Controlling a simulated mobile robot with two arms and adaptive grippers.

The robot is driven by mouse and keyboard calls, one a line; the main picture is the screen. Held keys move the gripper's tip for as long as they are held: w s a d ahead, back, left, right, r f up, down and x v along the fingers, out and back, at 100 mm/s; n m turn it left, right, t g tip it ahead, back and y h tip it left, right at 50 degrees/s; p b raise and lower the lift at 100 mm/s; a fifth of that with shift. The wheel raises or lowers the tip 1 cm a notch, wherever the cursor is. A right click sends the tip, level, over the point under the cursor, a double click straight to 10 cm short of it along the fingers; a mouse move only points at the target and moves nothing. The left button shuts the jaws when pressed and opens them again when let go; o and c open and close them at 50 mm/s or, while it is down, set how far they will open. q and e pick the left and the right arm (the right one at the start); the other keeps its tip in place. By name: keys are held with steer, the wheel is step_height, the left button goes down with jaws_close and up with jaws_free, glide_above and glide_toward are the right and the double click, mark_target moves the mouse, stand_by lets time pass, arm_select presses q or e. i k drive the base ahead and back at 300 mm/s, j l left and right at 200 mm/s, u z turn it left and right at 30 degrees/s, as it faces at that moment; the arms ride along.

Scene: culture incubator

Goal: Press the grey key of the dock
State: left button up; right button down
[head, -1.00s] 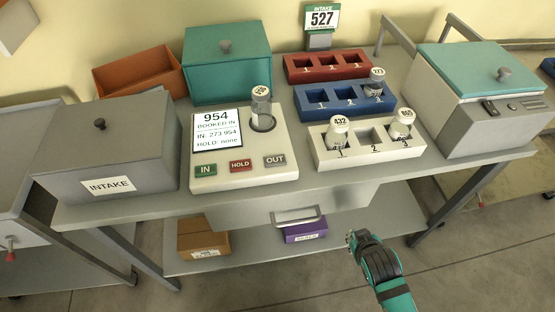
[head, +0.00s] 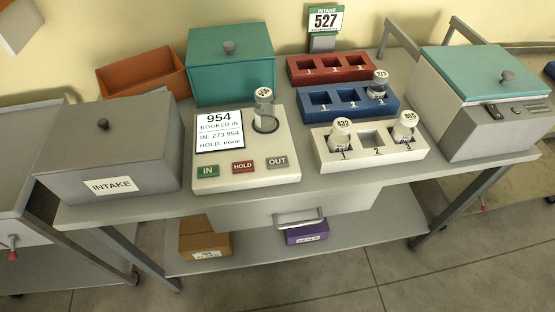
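The dock (head: 245,184) is a white block on the bench, left of the middle. Its grey key (head: 277,162), marked OUT, is at the right of its front row. The red HOLD key (head: 243,167) and green IN key (head: 208,171) are to its left. The dock's screen (head: 219,130) reads 954, BOOKED IN, IN: 273 954, HOLD: none. A capped vial (head: 263,104) stands in the dock's round well. Neither of my grippers is in the head view, and nothing touches the keys.
Right of the dock are a white rack (head: 372,165) with vials 432 and 865 in places 1 and 3, a blue rack (head: 320,112) with vial 273, and an empty red rack (head: 342,76). The grey INTAKE box (head: 150,160) stands left. The space before the bench is clear.

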mark_target(280, 161)
steer(key=j+z, duration=0.1)
steer(key=j, duration=0.55)
steer(key=k+j+z, duration=0.1)
steer(key=j, duration=0.5)
steer(key=j+z, duration=0.1)
steer(key=j, duration=0.5)
steer(key=k+j+z, duration=0.1)
steer(key=j, duration=0.5)
steer(key=k, duration=0.1)
